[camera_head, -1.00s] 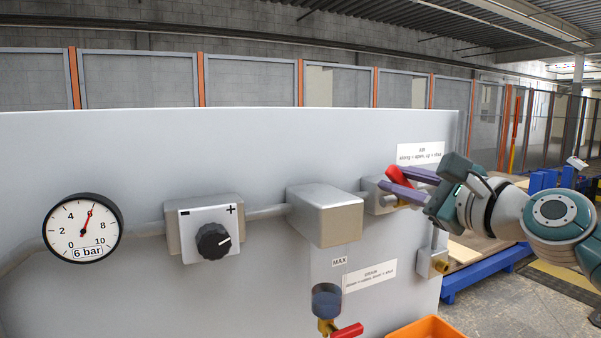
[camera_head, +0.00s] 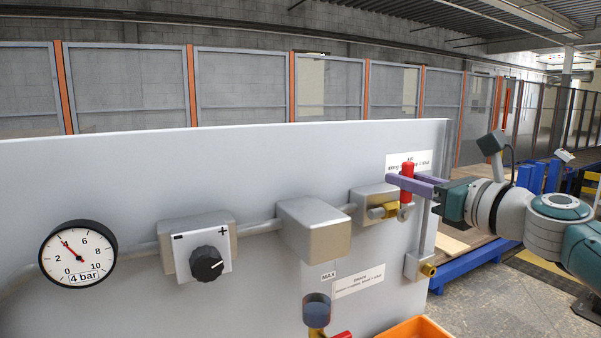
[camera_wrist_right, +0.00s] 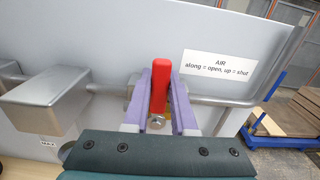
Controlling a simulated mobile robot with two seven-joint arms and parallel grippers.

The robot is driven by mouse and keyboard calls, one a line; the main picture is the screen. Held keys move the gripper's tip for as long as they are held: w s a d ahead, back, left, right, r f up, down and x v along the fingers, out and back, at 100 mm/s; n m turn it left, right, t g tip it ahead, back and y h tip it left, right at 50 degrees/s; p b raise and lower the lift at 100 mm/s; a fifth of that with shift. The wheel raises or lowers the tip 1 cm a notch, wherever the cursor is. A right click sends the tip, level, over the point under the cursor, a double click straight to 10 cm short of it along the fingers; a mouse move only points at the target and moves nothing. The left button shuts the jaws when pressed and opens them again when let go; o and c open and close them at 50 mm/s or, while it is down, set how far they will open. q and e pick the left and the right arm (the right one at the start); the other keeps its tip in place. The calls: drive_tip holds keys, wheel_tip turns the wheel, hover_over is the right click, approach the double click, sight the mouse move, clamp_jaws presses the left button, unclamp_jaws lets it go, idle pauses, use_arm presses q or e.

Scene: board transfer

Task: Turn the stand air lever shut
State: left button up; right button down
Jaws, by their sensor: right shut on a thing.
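The red air lever (camera_head: 407,183) stands upright on its valve block (camera_head: 372,199), across the pipe line. It also shows upright in the right wrist view (camera_wrist_right: 160,82). My right gripper (camera_head: 410,183) is shut on the lever, with one purple finger on each side. In the right wrist view the fingers (camera_wrist_right: 160,95) flank the lever, and the pivot bolt shows below. The label (camera_wrist_right: 219,66) beside it reads "AIR along = open, up = shut". The gauge (camera_head: 77,254) reads 4 bar. My left gripper is not in view.
A black knob (camera_head: 207,264) and a grey box (camera_head: 314,230) sit on the panel left of the valve. A second red lever (camera_head: 342,334) and an orange bin (camera_head: 420,328) are below. A blue pallet frame (camera_head: 470,262) stands at the right.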

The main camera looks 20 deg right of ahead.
drive_tip(key=shift+d+m, duration=0.15)
drive_tip(key=shift+m, duration=0.25)
drive_tip(key=c, duration=0.7)
unclamp_jaws()
drive_tip(key=s, duration=1)
drive_tip(key=shift+d, duration=0.4)
